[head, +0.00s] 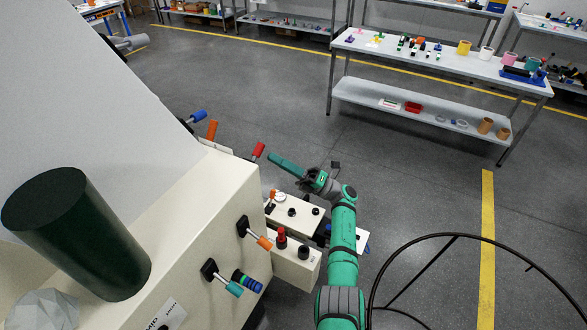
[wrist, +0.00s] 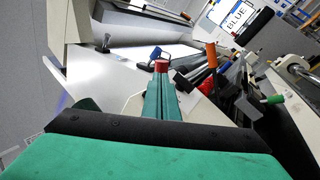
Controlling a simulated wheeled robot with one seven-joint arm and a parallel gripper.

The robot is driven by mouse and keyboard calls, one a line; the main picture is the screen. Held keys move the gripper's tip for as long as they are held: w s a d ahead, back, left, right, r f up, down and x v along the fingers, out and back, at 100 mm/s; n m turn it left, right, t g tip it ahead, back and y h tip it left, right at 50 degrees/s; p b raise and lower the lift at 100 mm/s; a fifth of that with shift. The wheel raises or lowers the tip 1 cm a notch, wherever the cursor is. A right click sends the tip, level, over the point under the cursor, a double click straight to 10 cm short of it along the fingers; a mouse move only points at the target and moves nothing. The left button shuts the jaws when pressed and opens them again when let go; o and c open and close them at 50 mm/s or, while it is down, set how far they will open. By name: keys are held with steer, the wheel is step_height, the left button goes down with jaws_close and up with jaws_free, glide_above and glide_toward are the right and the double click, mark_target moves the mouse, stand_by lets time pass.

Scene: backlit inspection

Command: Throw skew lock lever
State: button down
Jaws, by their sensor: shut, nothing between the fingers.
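Several levers with coloured handles stand on the cream machine (head: 190,215). No label that I can read tells which is the skew lock lever. Along the far edge are a red-handled lever (head: 258,151), an orange-handled lever (head: 212,129) and a blue-handled lever (head: 197,116). My gripper (head: 270,157) is shut and empty, its teal fingers pointing left at the red handle. In the wrist view, the red handle (wrist: 161,65) shows just past my fingertips (wrist: 165,78); I cannot tell whether they touch. An orange handle (wrist: 212,55) stands to the right.
Another orange lever (head: 264,243) and a teal lever (head: 234,289) project from the machine's near side. A black hoop (head: 375,285) is at lower right. A loaded workbench (head: 395,52) stands beyond open floor.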

steer(key=v, duration=0.8)
steer(key=shift+d, duration=0.35)
steer(key=shift+s+f, duration=0.1)
steer(key=shift+f, duration=0.1)
